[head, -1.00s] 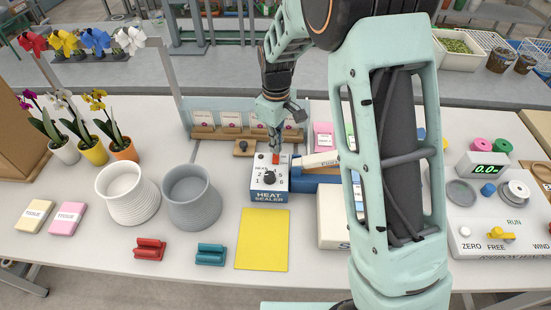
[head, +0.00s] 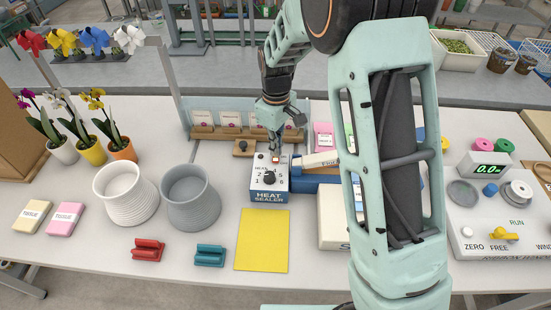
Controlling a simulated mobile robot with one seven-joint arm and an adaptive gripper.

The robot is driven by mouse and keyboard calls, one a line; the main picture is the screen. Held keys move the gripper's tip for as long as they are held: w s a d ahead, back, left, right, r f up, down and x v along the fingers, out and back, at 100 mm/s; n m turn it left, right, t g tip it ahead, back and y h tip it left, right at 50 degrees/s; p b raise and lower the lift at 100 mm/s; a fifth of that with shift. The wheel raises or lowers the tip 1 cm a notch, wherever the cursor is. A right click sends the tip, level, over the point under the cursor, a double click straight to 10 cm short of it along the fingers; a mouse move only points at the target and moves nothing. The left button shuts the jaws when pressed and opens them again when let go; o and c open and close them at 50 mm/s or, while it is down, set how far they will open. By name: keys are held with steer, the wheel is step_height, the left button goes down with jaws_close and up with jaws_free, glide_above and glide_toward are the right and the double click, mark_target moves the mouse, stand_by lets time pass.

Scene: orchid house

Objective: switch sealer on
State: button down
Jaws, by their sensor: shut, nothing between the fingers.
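The heat sealer (head: 268,196) is a white and blue box with "HEAT SEALER" on its front. A black dial (head: 269,178) with numbers round it sits on its top face. My gripper (head: 276,152) is shut and empty, pointing down at the back right of that top face. Its tips are at the sealer's small switch (head: 276,158); only a little of the switch shows, orange with a pale spot. I cannot tell whether the tips touch it.
A blue bar and a pale labelled arm (head: 320,159) extend right from the sealer. A yellow sheet (head: 262,240) lies in front. Two ribbed pots (head: 190,197) stand left. My arm hides the table right of the sealer.

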steer(key=shift+r+p, duration=2.3)
steer(key=shift+r, duration=1.2)
